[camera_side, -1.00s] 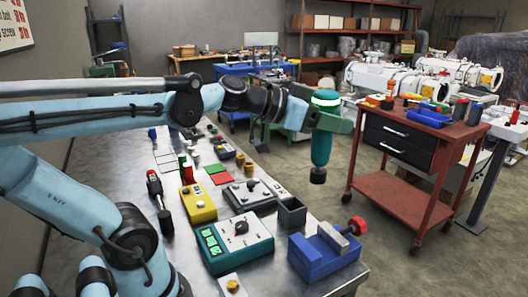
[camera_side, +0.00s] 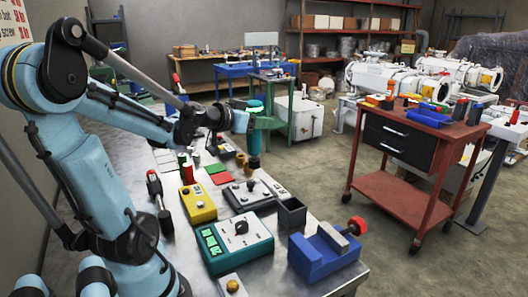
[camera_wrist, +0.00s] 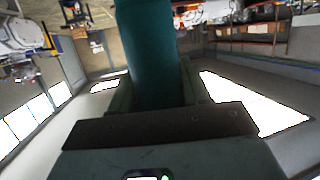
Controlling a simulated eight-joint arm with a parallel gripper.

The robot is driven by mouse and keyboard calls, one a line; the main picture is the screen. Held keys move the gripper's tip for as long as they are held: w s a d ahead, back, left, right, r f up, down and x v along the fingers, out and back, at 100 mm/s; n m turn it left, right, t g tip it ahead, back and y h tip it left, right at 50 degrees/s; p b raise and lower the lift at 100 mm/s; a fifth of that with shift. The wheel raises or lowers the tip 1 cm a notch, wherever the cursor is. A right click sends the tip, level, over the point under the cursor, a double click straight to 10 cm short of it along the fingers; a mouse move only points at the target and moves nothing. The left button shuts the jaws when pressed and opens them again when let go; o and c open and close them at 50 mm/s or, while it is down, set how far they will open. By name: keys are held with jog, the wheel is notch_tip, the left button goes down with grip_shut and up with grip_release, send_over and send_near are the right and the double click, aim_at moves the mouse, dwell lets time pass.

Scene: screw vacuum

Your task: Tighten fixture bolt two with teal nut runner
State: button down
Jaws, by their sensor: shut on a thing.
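The teal nut runner (camera_side: 254,140) is held upright by my gripper (camera_side: 262,123), over the far part of the metal bench in the side view. Its dark lower end is near small brown and dark parts (camera_side: 244,164); I cannot tell whether it touches them. In the wrist view the teal body (camera_wrist: 150,50) fills the top middle, between the jaws of my gripper (camera_wrist: 150,95). Its lower tip is outside that view. I cannot make out the fixture bolts or which is bolt two.
The bench (camera_side: 130,158) holds a yellow box (camera_side: 198,203), a teal control box (camera_side: 236,240), a grey control box (camera_side: 252,194), an open dark bin (camera_side: 292,212) and a blue vise (camera_side: 322,252). A red cart (camera_side: 410,195) stands right, with open floor between.

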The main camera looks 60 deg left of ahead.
jog(key=s+a+f+n+y, duration=0.1)
jog(key=s+a+f+y, duration=0.1)
jog(key=s+a, duration=0.2)
jog(key=shift+a+n+g, duration=0.4)
jog(key=shift+a, duration=0.4)
jog(key=shift+f, duration=0.15)
